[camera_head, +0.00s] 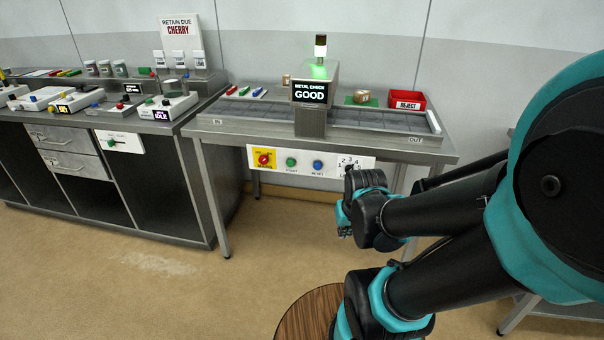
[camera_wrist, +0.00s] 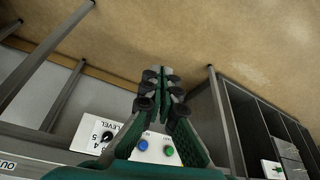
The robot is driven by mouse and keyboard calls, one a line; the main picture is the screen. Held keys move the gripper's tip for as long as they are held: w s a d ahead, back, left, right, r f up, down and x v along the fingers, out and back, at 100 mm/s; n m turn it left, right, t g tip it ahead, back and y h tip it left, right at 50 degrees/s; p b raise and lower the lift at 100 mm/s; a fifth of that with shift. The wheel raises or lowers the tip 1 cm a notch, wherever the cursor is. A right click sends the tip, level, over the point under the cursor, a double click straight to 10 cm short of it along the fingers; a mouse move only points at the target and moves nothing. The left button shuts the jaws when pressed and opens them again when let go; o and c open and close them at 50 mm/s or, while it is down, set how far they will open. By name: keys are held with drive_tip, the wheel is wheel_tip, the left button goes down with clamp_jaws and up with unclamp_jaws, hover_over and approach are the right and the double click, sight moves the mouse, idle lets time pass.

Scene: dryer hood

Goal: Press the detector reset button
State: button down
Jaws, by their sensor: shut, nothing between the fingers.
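The metal detector (camera_head: 315,90) stands on a steel table and its screen reads "METAL CHECK GOOD". On the white panel (camera_head: 330,157) at the table's front edge is the blue reset button (camera_head: 317,165). It also shows in the wrist view (camera_wrist: 143,145), beside my fingers. The green start button (camera_head: 291,162) is to its left in the head view and also shows in the wrist view (camera_wrist: 168,151). My gripper (camera_head: 343,218) is shut and empty, below and in front of the panel's right part. In the wrist view its fingertips (camera_wrist: 162,78) point over the floor, apart from the buttons.
A red stop knob (camera_head: 264,158) on yellow sits left of the start button; a level dial (camera_head: 349,170) sits right of reset. A red reject bin (camera_head: 407,101) is on the table. A cabinet (camera_head: 120,170) stands left. Floor ahead is clear.

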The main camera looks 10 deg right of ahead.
sight(318, 166)
drive_tip(key=w+a+f+n+t+h, duration=0.1)
drive_tip(key=w+a+n+h, duration=0.2)
drive_tip(key=w+n, duration=0.9)
drive_tip(key=w+a+f+n+t+h, duration=0.1)
drive_tip(key=w+a+n+h, duration=0.2)
drive_tip(key=w+n, duration=1)
drive_tip(key=shift+a+f+n+t+h, duration=0.2)
drive_tip(key=shift+n+t+h, duration=0.2)
drive_tip(key=shift+n+h, duration=0.5)
drive_tip(key=shift+w, duration=0.1)
drive_tip(key=w+d, duration=0.2)
drive_tip(key=w, duration=0.6)
drive_tip(key=shift+d, duration=0.4)
drive_tip(key=shift+w, duration=0.2)
drive_tip(key=shift+w+d, duration=0.15)
drive_tip(key=shift+w, duration=0.15)
